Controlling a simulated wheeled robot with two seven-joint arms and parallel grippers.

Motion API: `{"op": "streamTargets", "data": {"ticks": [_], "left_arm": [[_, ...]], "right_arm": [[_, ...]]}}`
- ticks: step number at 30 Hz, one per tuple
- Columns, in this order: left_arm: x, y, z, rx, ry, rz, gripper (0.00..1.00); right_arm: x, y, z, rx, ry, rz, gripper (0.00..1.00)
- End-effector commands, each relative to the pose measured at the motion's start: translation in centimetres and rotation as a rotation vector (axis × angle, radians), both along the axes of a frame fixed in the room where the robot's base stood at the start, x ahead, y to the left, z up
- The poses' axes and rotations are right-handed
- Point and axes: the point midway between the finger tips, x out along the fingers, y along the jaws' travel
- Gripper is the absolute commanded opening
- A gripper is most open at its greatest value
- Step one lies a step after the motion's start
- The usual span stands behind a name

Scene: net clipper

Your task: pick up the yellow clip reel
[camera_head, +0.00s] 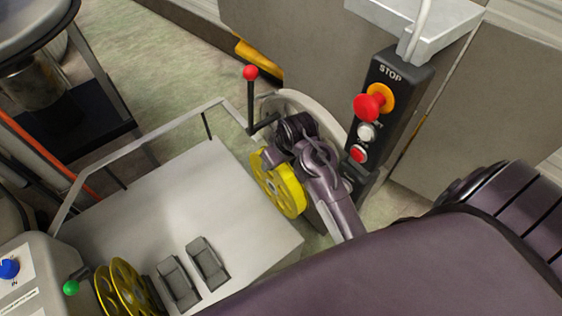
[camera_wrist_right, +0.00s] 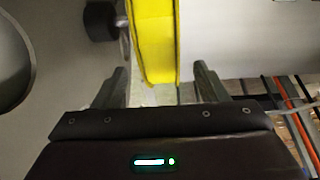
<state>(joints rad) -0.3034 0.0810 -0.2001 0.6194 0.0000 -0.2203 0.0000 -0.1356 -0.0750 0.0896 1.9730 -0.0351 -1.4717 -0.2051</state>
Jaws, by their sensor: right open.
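A yellow clip reel (camera_head: 279,184) with spoke-like cutouts stands upright at the right side of the white table, beside my right wrist in the head view. In the right wrist view the yellow reel (camera_wrist_right: 155,40) shows edge-on as a vertical band. My right gripper (camera_wrist_right: 161,76) is open, with one dark finger on each side of the reel's near end. A narrow gap shows on both sides, so I see no grip on it. In the head view my own wrist hides the fingertips. My left gripper is not in view.
Another yellow reel (camera_head: 125,288) stands at the lower left, near a green knob (camera_head: 71,288). A dark STOP control box (camera_head: 384,112) with a red button and a red-knobbed lever (camera_head: 251,74) stand close to my right arm. The white table top (camera_head: 165,215) is mostly clear.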

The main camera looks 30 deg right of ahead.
Motion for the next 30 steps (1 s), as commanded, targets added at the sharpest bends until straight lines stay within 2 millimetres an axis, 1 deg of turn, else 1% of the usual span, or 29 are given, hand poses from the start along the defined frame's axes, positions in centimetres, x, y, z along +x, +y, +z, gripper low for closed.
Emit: {"op": "streamTargets", "data": {"ticks": [1, 3, 5, 11, 14, 19, 21, 24, 30], "left_arm": [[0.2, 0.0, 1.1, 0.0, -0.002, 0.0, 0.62], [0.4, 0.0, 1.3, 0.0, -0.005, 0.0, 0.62], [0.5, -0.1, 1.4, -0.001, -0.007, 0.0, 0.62], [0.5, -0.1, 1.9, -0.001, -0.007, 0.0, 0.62], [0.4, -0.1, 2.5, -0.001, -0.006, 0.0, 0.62], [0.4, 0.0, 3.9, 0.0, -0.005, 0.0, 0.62], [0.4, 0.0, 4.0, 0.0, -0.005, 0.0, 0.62], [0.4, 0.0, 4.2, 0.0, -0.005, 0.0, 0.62], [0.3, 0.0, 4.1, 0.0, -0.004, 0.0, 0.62]], "right_arm": [[-0.7, 0.1, 0.6, 0.007, 0.032, 0.004, 0.66], [-1.2, 0.2, 0.4, 0.011, 0.06, 0.009, 0.66], [-1.3, 0.3, 0.0, 0.013, 0.07, 0.011, 0.66], [-0.6, 0.4, -2.1, 0.013, 0.071, 0.012, 0.66], [-0.2, 0.4, -2.8, 0.012, 0.07, 0.013, 0.66], [0.6, 0.5, -4.7, 0.011, 0.071, 0.013, 0.66], [0.9, 0.6, -5.7, 0.012, 0.069, 0.013, 0.66], [1.1, 0.6, -6.7, 0.011, 0.068, 0.012, 0.66], [1.2, 0.6, -7.2, 0.011, 0.066, 0.012, 0.66]]}}
